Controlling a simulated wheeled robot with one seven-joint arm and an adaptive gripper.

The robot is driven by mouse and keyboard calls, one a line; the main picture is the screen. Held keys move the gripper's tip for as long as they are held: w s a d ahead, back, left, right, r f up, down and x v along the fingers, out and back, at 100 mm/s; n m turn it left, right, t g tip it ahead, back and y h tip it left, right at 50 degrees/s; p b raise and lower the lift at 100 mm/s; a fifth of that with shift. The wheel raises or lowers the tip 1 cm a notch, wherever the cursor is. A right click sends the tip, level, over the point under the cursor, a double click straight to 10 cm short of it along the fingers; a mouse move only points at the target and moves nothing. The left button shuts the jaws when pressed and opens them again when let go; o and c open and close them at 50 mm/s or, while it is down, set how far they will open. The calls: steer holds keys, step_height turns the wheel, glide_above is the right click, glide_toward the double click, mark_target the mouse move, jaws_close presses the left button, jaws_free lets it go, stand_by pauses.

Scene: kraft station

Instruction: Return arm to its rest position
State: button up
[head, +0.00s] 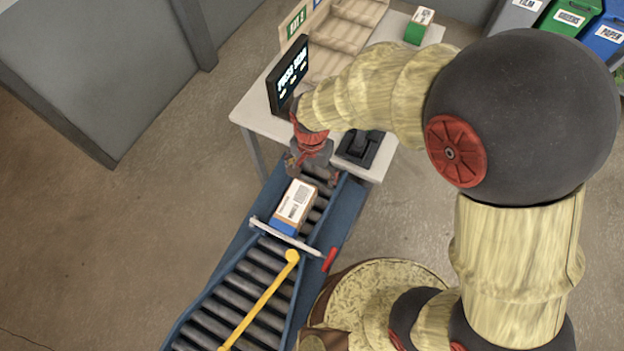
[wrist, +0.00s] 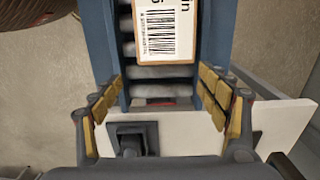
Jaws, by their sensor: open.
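My gripper (head: 312,172) is over the upper end of the roller conveyor, just behind a small box, in the head view. In the wrist view its two yellow-padded fingers (wrist: 165,105) are spread wide with nothing between them. The box (head: 293,204) is brown and blue with a white label, and lies on the rollers against a white bar. In the wrist view the labelled box (wrist: 165,32) is ahead of the fingertips, apart from them. My arm stretches from the right across the table in the head view.
The conveyor (head: 255,275) has blue rails, a yellow rod (head: 262,300) and a red handle (head: 330,259). A white table (head: 255,112) bears a dark screen (head: 288,76), a black device (head: 360,148) and a wooden tray (head: 340,45). Labelled bins (head: 570,18) stand at top right. Floor at left is clear.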

step_height(320, 180, up, 7)
steer(key=shift+f, duration=0.15)
steer(key=s+d+r+n+t, duration=0.2)
steer(key=s+d+r, duration=0.2)
steer(key=d+r, duration=0.5)
steer(key=s+d+r+n+t, duration=0.2)
steer(key=s+d+r, duration=0.3)
steer(key=d+r, duration=0.5)
steer(key=d+t+b, duration=0.1)
steer(key=d, duration=0.2)
steer(key=shift+r+n+t, duration=0.2)
steer(key=shift+n+t, duration=0.1)
steer(key=shift+s, duration=0.1)
